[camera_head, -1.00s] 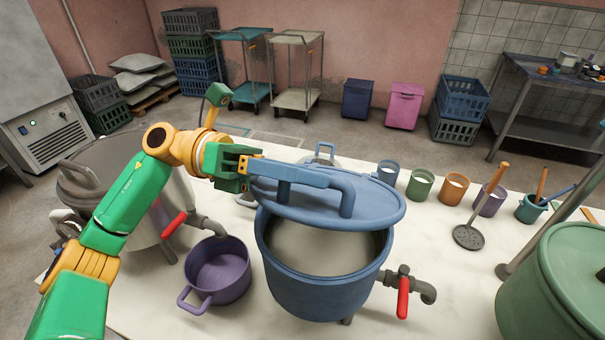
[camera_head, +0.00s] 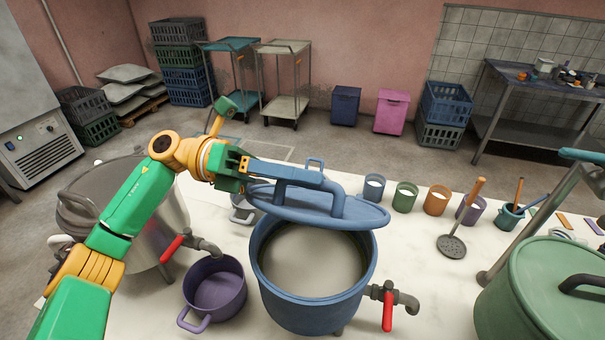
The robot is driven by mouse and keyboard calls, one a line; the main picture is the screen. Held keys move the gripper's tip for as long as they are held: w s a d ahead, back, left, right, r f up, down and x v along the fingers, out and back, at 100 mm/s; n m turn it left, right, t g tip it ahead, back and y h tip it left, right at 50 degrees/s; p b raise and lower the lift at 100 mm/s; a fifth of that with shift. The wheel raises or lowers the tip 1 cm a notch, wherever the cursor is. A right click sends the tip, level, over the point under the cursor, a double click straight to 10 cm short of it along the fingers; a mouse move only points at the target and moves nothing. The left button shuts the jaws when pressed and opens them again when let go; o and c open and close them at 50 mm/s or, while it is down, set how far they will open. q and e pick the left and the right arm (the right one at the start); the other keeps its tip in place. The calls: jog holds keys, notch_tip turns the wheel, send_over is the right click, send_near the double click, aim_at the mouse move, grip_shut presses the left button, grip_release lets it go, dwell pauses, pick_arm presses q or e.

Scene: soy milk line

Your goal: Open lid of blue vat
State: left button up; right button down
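The blue vat (camera_head: 300,317) stands in the middle of the white table, its mouth mostly uncovered with pale liquid inside. Its blue lid (camera_head: 350,213) is raised above the far part of the rim and tilted. A long bar handle runs across the lid's top. My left gripper (camera_head: 246,166) is shut on the left end of this handle and holds the lid up. The fingertips are partly hidden by the gripper body. My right gripper is not in view.
A purple pot (camera_head: 217,290) and a steel vat (camera_head: 165,215) stand left of the blue vat. Several cups, including an orange one (camera_head: 436,200), line up behind right, near a skimmer (camera_head: 452,246). A green vat (camera_head: 535,300) is at the right. A red-handled tap (camera_head: 388,305) sticks out of the blue vat.

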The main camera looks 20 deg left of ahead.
aim_at(257, 196)
pick_arm(q)
jog(key=shift+o, duration=1.4)
jog(key=shift+a+f, duration=0.1)
jog(key=shift+a, duration=0.15)
jog(key=a+b, duration=0.2)
jog(key=a, duration=0.4)
jog(key=shift+a+b, duration=0.2)
jog(key=shift+b, duration=0.15)
jog(key=shift+a, duration=0.2)
jog(key=shift+d, duration=0.1)
